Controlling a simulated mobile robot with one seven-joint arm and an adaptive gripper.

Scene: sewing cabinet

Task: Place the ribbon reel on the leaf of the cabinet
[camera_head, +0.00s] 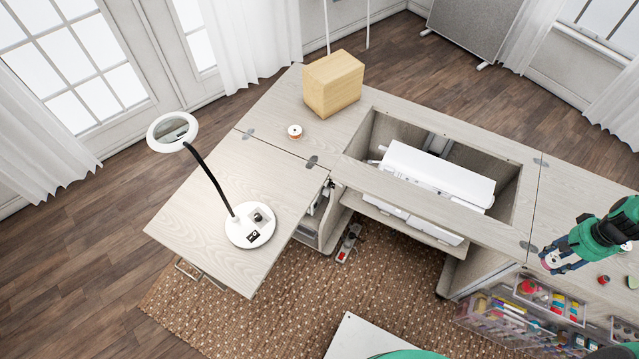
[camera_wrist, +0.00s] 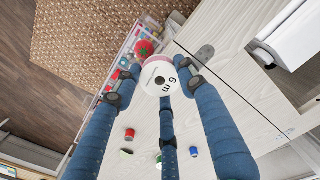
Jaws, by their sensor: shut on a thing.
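The ribbon reel (camera_wrist: 157,79) is a white disc marked "6 m" with a pinkish edge, held between the blue fingers of my gripper (camera_wrist: 160,75) in the wrist view. In the head view my gripper (camera_head: 560,264) is at the far right, over the right part of the cabinet top, with the reel small and partly covered at its tips. I cannot tell how far the reel is above the surface. The cabinet's left leaf (camera_head: 195,205) is hinged out at the left. The right leaf (camera_head: 590,205) extends beyond another hinged seam.
A magnifier lamp (camera_head: 250,228) stands on the left leaf, with bare wood around it. A white sewing machine (camera_head: 435,175) lies in the central well. Small spools (camera_wrist: 129,134) lie near my gripper.

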